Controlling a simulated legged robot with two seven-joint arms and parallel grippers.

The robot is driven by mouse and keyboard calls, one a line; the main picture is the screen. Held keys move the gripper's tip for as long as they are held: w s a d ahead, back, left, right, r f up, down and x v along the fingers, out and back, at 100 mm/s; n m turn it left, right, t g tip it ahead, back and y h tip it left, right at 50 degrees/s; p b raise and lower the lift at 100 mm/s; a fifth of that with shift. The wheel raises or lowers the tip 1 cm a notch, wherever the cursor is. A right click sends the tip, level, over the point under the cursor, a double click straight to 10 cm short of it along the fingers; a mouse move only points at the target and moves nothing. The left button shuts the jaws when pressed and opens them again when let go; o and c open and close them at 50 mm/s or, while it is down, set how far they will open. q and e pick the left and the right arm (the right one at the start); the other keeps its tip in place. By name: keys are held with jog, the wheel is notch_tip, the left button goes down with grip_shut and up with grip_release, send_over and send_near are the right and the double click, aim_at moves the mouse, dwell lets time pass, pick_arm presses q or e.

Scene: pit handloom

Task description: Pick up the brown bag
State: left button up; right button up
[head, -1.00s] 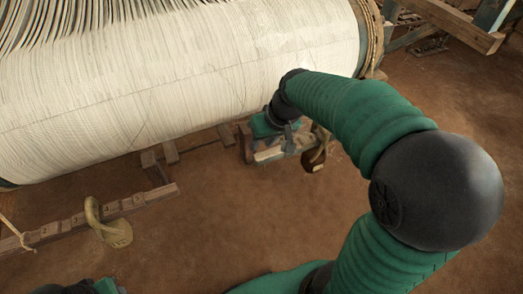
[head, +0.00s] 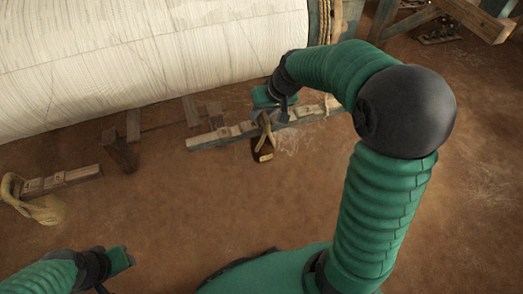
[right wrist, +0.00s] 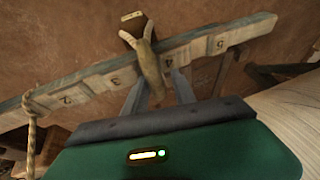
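The brown bag (head: 261,150) hangs by its tan strap at the front of a wooden rail (head: 240,133). In the right wrist view the dark bag (right wrist: 131,36) is at the top with a pale label, and its looped strap (right wrist: 152,74) runs toward me over the rail. My right gripper (head: 279,108) is just above the strap. In the wrist view its two grey fingers (right wrist: 158,92) stand apart, with the strap loop between them and a gap visible. My left gripper (head: 115,275) is low at the left, away from the bag; its fingers are unclear.
A tan bag (head: 40,207) hangs at the far left rail (head: 62,180). The rail by the brown bag carries numbers (right wrist: 118,78). The large white warp roll (head: 140,55) lies behind. Wooden beams (head: 475,20) stand at the back right. The brown floor in front is open.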

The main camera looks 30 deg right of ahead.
jog(key=shift+w+d+f, duration=0.2)
jog(key=shift+d+f, duration=0.15)
jog(key=shift+f, duration=0.2)
jog(key=shift+d+r, duration=0.1)
jog(key=shift+d, duration=0.25)
jog(key=shift+c, duration=0.9)
jog(key=shift+a, duration=0.35)
grip_shut()
jog(key=shift+r, duration=0.1)
jog(key=shift+d+r, duration=0.1)
